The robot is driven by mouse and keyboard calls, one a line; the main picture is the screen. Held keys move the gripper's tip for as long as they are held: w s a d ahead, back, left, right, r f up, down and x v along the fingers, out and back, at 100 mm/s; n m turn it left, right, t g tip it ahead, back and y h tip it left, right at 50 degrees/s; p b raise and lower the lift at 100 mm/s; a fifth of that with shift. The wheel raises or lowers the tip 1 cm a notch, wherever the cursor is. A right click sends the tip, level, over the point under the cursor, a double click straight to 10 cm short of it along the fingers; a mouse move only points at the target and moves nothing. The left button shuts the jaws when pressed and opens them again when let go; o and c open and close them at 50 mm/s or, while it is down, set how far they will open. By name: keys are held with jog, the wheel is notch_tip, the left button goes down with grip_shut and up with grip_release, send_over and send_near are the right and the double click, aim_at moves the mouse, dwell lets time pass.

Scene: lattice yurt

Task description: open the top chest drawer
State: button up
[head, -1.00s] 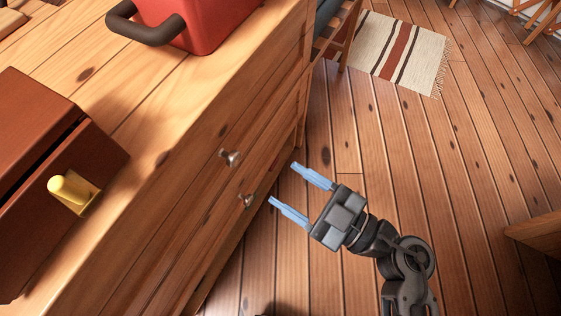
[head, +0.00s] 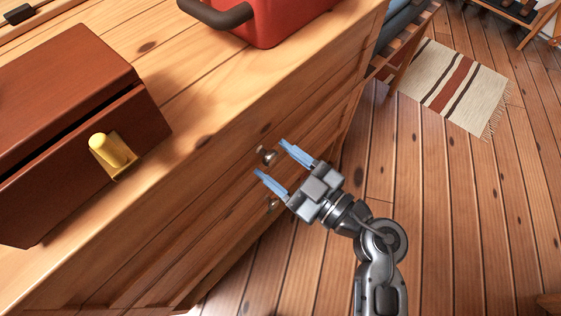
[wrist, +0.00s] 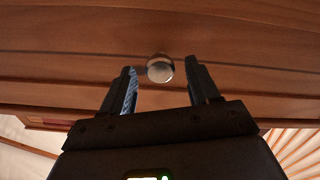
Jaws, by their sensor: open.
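The wooden chest (head: 215,185) stands with its drawer fronts facing right in the head view. The top drawer's round metal knob (head: 267,155) is on its front, and a lower knob (head: 272,203) shows partly below it. My gripper (head: 270,160) is open, with its blue fingertips on either side of the top knob in the head view. In the wrist view the knob (wrist: 160,68) lies between and slightly beyond the two fingertips (wrist: 160,75). I cannot tell whether a finger touches it. The top drawer looks closed.
On the chest top are a dark red-brown box (head: 75,125) with a yellow latch (head: 110,152) and a red container (head: 285,20) with a dark handle. A striped rug (head: 455,85) lies on the plank floor. The floor right of my arm is clear.

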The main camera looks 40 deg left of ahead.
grip_shut()
dwell(0.5)
